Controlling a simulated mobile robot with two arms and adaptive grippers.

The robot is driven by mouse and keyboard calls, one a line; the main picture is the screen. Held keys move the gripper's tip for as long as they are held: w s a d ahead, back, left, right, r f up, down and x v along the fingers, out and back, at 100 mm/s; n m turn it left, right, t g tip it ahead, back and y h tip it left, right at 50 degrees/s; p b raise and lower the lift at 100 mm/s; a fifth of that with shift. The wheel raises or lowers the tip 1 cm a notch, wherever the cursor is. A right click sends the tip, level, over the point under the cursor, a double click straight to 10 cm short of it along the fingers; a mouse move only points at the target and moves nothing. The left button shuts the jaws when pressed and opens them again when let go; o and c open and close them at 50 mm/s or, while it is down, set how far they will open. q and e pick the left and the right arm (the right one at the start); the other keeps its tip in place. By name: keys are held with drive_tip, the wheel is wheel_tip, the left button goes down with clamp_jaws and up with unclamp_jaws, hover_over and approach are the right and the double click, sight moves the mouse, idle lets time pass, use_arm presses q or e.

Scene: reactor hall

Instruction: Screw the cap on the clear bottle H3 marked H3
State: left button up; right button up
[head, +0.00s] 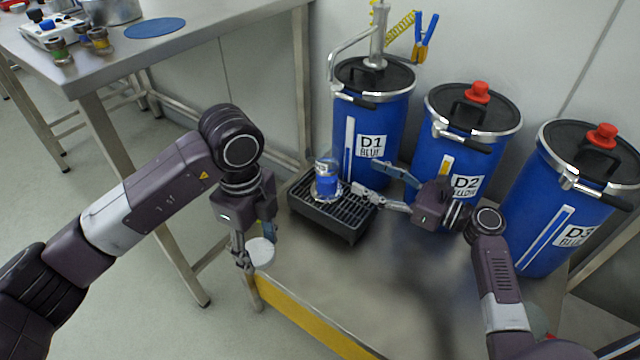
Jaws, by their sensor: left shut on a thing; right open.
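A clear bottle (327,182) with blue contents stands upright on a black grated tray (345,230). Its top shows no cap, and I cannot read any marking on it. My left gripper (254,250) points down at the bench's left edge, shut on a round white cap (262,254). The cap is to the left of the bottle, nearer to me and apart from it. My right gripper (364,178) is open just right of the bottle, its fingers pointing at it. I cannot tell whether they touch it.
Blue drums D1 (394,112), D2 (465,110) and D3 (590,160) stand behind and to the right of the tray. The steel bench (350,290) is bare in front. Another table (190,50) at upper left holds small jars (98,40) and a blue disc (155,27).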

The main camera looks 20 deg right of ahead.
sight(337, 166)
use_arm(q)
drive_tip(key=shift+s, duration=0.1)
use_arm(e)
drive_tip(key=shift+s, duration=0.1)
use_arm(q)
drive_tip(key=shift+f+b, duration=0.85)
use_arm(e)
drive_tip(key=x, duration=0.6)
drive_tip(key=shift+w+a, duration=0.2)
drive_tip(key=shift+w, duration=0.15)
use_arm(q)
drive_tip(key=shift+f+b, duration=0.9)
drive_tip(key=shift+f, duration=0.05)
use_arm(e)
drive_tip(key=x, duration=0.5)
drive_tip(key=shift+s+a+f, duration=0.1)
drive_tip(key=shift+a, duration=0.3)
use_arm(q)
drive_tip(key=shift+r, duration=0.1)
use_arm(e)
clamp_jaws()
